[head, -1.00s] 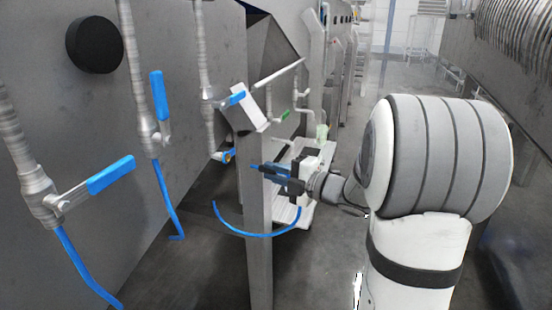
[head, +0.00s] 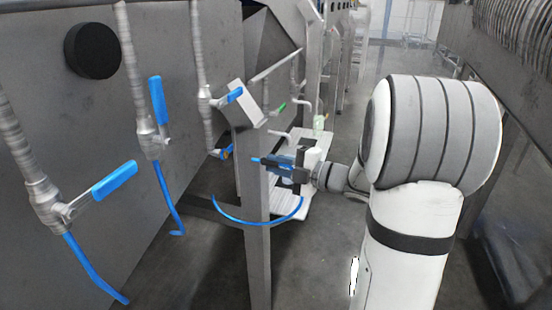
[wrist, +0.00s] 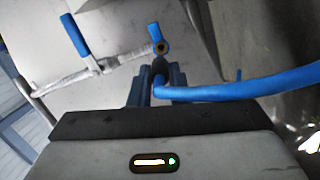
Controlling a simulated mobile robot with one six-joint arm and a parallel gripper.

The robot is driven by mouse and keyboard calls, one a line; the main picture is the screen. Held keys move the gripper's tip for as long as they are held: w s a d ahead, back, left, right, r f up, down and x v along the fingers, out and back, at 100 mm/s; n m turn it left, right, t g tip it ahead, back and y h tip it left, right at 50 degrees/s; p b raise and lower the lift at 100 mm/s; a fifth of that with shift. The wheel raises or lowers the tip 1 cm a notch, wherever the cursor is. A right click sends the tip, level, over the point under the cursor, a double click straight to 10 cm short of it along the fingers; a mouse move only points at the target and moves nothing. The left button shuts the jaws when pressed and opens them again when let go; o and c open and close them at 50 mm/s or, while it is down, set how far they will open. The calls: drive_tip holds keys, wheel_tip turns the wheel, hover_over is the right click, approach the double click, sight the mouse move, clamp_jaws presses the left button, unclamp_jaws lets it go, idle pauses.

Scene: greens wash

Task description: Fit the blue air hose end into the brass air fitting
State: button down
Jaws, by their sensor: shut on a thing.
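The blue air hose (head: 258,222) hangs in a loop below my gripper (head: 262,161), partly across a grey post. In the wrist view, my gripper (wrist: 157,84) is shut on the hose near its end, and the hose (wrist: 245,84) bends away to the right. The hose end (wrist: 160,77) points up the picture, toward the brass air fitting (wrist: 162,47), which has a round dark opening and a blue handle. In the head view, the brass fitting (head: 226,153) is left of my gripper, with a gap between. In the wrist view I cannot tell whether they touch.
A grey upright post (head: 256,240) stands close by my gripper. Pipes with blue-handled valves (head: 114,181) line the grey tank wall (head: 60,150) at left. A pale tray-like surface (head: 300,205) lies behind the gripper. Open floor shows at right of the post.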

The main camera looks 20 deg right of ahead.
sight(262, 162)
drive_tip(key=shift+w+a+f+b, duration=0.1)
drive_tip(key=shift+w+a+b, duration=0.1)
drive_tip(key=shift+b, duration=0.15)
drive_tip(key=shift+s+a+b+x, duration=0.1)
drive_tip(key=shift+b+x, duration=0.15)
drive_tip(key=shift+x, duration=0.6)
drive_tip(key=shift+s+a+b+x, duration=0.15)
drive_tip(key=shift+b+x, duration=0.05)
drive_tip(key=shift+x, duration=0.65)
drive_tip(key=shift+s+a+b+x, duration=0.1)
drive_tip(key=shift+b+x, duration=0.15)
drive_tip(key=shift+x, duration=0.6)
drive_tip(key=shift+r, duration=0.2)
drive_tip(key=shift+b, duration=0.9)
drive_tip(key=shift+b+x, duration=0.55)
drive_tip(key=shift+x, duration=0.85)
drive_tip(key=c, duration=1.8)
unclamp_jaws()
drive_tip(key=shift+s+a+r, duration=0.1)
drive_tip(key=shift+s, duration=0.1)
drive_tip(key=o, duration=0.3)
drive_tip(key=shift+w+a, duration=0.1)
drive_tip(key=shift+a, duration=0.05)
drive_tip(key=shift+o, duration=1.1)
